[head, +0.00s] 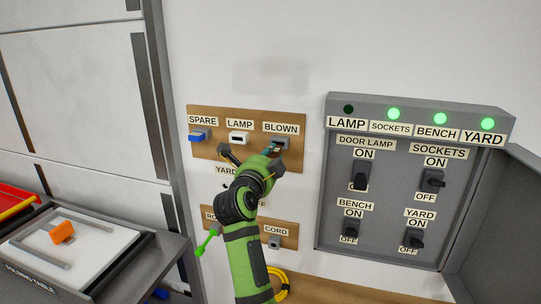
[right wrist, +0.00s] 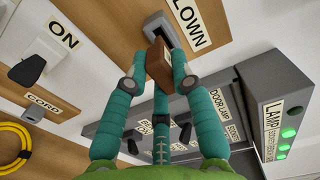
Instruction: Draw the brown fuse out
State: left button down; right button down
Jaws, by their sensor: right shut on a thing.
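The brown fuse (right wrist: 158,60) is a small block between the fingers of my right gripper (right wrist: 158,72) in the right wrist view. The gripper is shut on it. The fuse's far end is at the mouth of the grey holder (right wrist: 157,24) under the BLOWN label. I cannot tell how much of it is inside. In the head view my right gripper (head: 275,149) is at the BLOWN holder (head: 284,141), and the fuse is mostly hidden there. My left gripper is not in view.
A blue fuse (head: 197,136) sits at SPARE and a white-fronted holder (head: 238,138) at LAMP on the wooden board (head: 215,111). A grey switch panel (head: 385,262) stands right. A tray (head: 100,238) with an orange block (head: 62,233) is lower left.

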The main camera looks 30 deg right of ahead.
aim_at(275, 150)
jog(key=shift+p, duration=0.45)
dwell(0.4)
jog(key=shift+p+x, duration=0.6)
jog(key=shift+x, duration=1.2)
jog(key=c, duration=1)
grip_release()
jog(key=v, duration=0.7)
jog(key=shift+s+a, duration=0.15)
jog(key=shift+a, duration=0.1)
